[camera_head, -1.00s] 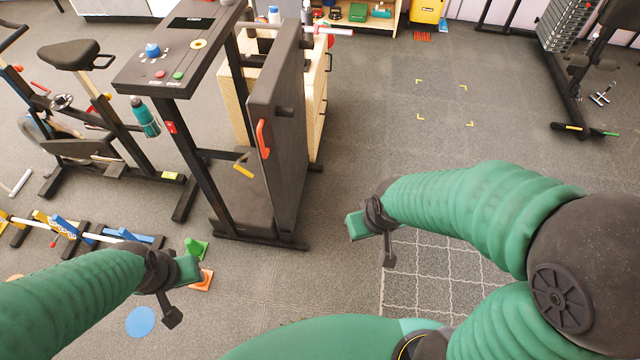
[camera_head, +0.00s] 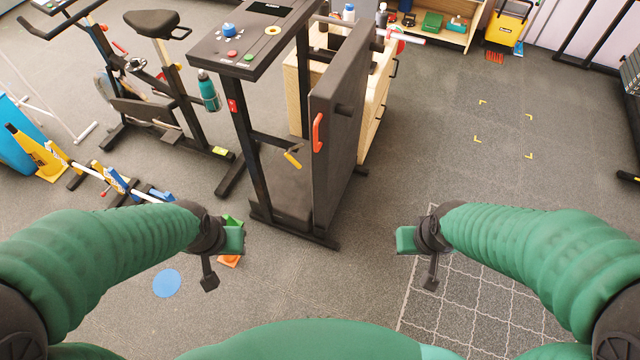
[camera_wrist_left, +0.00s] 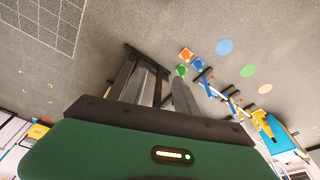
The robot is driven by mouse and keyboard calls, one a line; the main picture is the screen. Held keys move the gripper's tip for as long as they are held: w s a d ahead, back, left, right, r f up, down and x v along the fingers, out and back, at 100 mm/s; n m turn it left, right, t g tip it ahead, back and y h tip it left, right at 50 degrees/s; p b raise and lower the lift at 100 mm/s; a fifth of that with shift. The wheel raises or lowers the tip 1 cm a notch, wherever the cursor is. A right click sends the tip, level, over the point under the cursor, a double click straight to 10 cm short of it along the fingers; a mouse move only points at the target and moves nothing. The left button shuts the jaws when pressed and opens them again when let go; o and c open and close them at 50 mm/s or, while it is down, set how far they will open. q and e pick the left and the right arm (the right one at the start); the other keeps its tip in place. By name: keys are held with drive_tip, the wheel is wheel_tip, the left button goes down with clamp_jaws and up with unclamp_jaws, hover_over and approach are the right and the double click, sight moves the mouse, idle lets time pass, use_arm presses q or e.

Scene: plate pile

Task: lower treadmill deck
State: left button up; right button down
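A dark treadmill stands ahead in the head view, with its console (camera_head: 255,42) at the upper left. Its deck (camera_head: 342,110) is folded up nearly upright and has a red handle (camera_head: 317,132) on its near edge. A yellow lever (camera_head: 292,157) sits low on the frame, left of the deck. My left gripper (camera_head: 222,262) is in front and left of the treadmill, apart from it. My right gripper (camera_head: 418,262) is in front and right, also apart from it. I cannot make out either gripper's finger gap. The left wrist view shows part of a dark frame (camera_wrist_left: 126,72) beyond the green housing.
A wooden cabinet (camera_head: 376,122) stands behind the deck. An exercise bike (camera_head: 150,110) is to the left, with low hurdles (camera_head: 115,182) nearer. An orange cone (camera_head: 229,262) lies partly behind my left gripper. Floor right of the treadmill is open, with yellow corner marks and a grid mat (camera_head: 470,310).

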use_arm(q)
drive_tip(key=w+d+f+m+t+b, duration=0.1)
drive_tip(key=w+d+f+t, duration=0.15)
drive_tip(key=w, duration=0.45)
drive_tip(key=m+t+h+b, duration=0.1)
drive_tip(key=t+h+b, duration=0.3)
drive_tip(key=t, duration=0.9)
approach(315, 135)
drive_tip(key=shift+g+y, duration=0.25)
drive_tip(key=shift+y, duration=0.05)
drive_tip(key=w, duration=0.3)
drive_tip(key=w+d, duration=0.1)
drive_tip(key=w, duration=0.3)
drive_tip(key=w+d+b, duration=0.1)
drive_tip(key=w, duration=0.2)
drive_tip(key=shift+w+d+r, duration=0.2)
drive_tip(key=shift+w+r, duration=0.1)
drive_tip(key=shift+w, duration=0.1)
clamp_jaws()
drive_tip(key=shift+s, duration=0.1)
